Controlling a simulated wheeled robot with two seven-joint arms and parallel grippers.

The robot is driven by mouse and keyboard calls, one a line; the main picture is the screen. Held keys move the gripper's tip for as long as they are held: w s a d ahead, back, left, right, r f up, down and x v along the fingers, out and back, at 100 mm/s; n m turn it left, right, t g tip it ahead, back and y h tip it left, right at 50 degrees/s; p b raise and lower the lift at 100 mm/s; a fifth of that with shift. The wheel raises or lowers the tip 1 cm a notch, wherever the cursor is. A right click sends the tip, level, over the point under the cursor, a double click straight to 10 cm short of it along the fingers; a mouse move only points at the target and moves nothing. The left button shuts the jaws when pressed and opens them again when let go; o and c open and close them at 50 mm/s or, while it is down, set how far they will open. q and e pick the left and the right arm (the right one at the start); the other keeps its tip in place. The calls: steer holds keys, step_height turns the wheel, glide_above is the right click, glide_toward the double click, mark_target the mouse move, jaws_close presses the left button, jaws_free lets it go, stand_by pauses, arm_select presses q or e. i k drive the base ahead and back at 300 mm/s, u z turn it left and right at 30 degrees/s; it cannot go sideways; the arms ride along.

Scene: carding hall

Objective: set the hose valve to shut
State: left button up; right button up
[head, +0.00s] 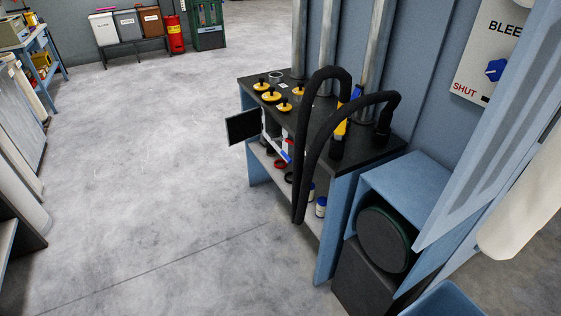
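A blue knob (495,70) sits on a pale panel (483,48) at the upper right. The panel carries the partly cut-off word "BLEE" above and a red "SHUT" at its lower left. Part of the panel is hidden by a blue upright in front of it. Two black hoses (311,130) arch over a dark-topped bench, and a small blue part (357,92) and a yellow part (341,127) show between them. I cannot tell which of these parts is the hose valve or how it is set. Neither of my grippers is in view.
The dark bench top (385,152) holds several yellow-based pieces (270,96). A dark flat screen-like panel (243,126) juts from its left side. A blue housing with a round dark green face (385,238) stands at the near right. The grey floor (150,160) on the left is clear.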

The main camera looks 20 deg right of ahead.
mark_target(286, 156)
steer(key=u, duration=0.4)
steer(key=i, duration=1.65)
steer(key=z, duration=0.7)
